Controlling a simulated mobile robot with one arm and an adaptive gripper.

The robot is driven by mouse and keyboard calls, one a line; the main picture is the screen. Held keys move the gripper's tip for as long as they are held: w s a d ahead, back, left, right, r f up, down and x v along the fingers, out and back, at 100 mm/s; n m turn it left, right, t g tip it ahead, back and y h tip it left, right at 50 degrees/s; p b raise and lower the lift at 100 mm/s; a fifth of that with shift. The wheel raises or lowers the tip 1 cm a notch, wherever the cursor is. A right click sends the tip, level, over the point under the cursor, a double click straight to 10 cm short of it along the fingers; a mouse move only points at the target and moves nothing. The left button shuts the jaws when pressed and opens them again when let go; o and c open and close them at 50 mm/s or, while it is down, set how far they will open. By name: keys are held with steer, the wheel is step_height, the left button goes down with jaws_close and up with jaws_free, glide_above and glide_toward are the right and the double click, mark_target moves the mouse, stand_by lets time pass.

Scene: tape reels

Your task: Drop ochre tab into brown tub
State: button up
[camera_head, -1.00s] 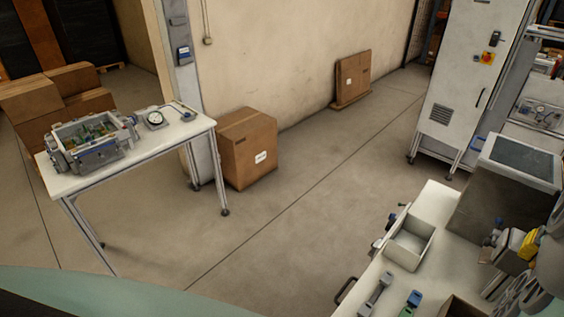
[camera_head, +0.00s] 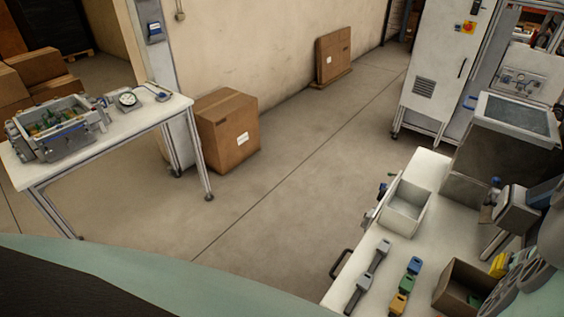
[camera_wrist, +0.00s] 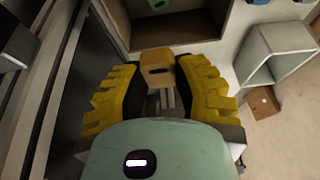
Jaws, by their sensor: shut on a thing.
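The ochre tab (camera_wrist: 157,65) shows in the wrist view between the yellow fingers of my gripper (camera_wrist: 160,90), which is shut on it. In the head view my gripper (camera_head: 499,265) shows only as a bit of yellow beside the tub, largely hidden by my arm; the held tab is not visible there. The brown tub (camera_head: 449,290) stands on the white bench at lower right with a green piece inside. In the wrist view the tub (camera_wrist: 234,25) lies just beyond the held tab, with a green tab (camera_wrist: 158,4) inside.
Blue (camera_head: 415,265), green (camera_head: 407,283) and another ochre tab (camera_head: 398,303) lie in a row left of the tub. A grey open bin (camera_head: 406,203) stands behind them. A grey handled tool (camera_head: 367,277) lies near the bench edge. A dark-topped box (camera_head: 517,115) stands at the back.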

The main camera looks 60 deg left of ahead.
steer(key=shift+f, duration=0.9)
steer(key=o, duration=0.8)
steer(key=shift+c, duration=0.2)
steer(key=shift+r, duration=0.2)
steer(key=v, duration=1.1)
steer(key=shift+s+r, duration=0.25)
steer(key=shift+r, duration=0.1)
